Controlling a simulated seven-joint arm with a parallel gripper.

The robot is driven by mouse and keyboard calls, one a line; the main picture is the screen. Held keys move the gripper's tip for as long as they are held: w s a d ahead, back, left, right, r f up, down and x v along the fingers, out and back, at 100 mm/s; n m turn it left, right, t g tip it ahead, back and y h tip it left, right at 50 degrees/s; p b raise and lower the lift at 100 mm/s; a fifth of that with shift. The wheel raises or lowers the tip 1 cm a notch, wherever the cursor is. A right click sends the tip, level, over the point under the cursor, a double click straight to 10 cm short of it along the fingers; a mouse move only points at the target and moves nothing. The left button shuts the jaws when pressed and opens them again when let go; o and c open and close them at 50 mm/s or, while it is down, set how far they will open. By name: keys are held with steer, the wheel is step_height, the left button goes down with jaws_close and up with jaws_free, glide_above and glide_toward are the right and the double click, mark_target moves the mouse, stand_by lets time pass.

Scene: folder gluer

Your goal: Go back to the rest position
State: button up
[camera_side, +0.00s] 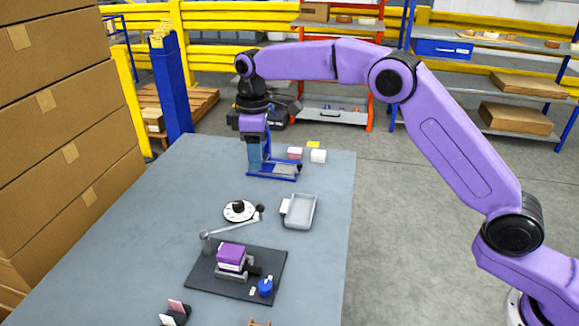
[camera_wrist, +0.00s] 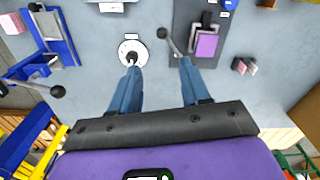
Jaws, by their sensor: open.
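My gripper (camera_side: 255,160) hangs pointing down from the purple arm, over the far part of the table. In the side view it overlaps the left part of a blue frame (camera_side: 284,177). I cannot tell its exact height there. In the wrist view, my gripper (camera_wrist: 159,68) shows two blue fingers spread wide apart with nothing between them. A white dial with a black knob (camera_side: 239,210) lies on the table; it also shows in the wrist view (camera_wrist: 132,50) near the left fingertip.
A purple box (camera_side: 231,258) sits in a holder on a dark mat (camera_side: 210,281), with a lever beside it. A grey tray (camera_side: 299,211) and small pink and white boxes (camera_side: 318,156) stand on the table (camera_side: 150,225). Stacked cartons (camera_side: 65,140) rise at left.

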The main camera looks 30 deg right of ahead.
steer(key=s+d+r, duration=0.2)
steer(key=s, duration=0.8)
steer(key=s+d+r, duration=0.2)
steer(key=s, duration=0.8)
steer(key=s+d+f, duration=0.2)
steer(key=s+d, duration=0.5)
steer(key=s, duration=0.4)
steer(key=s+d+f+n, duration=0.1)
steer(key=s+d+f, duration=0.2)
steer(key=s+d, duration=0.5)
steer(key=s, duration=0.2)
steer(key=shift+s, duration=0.4)
steer(key=shift+r, duration=0.1)
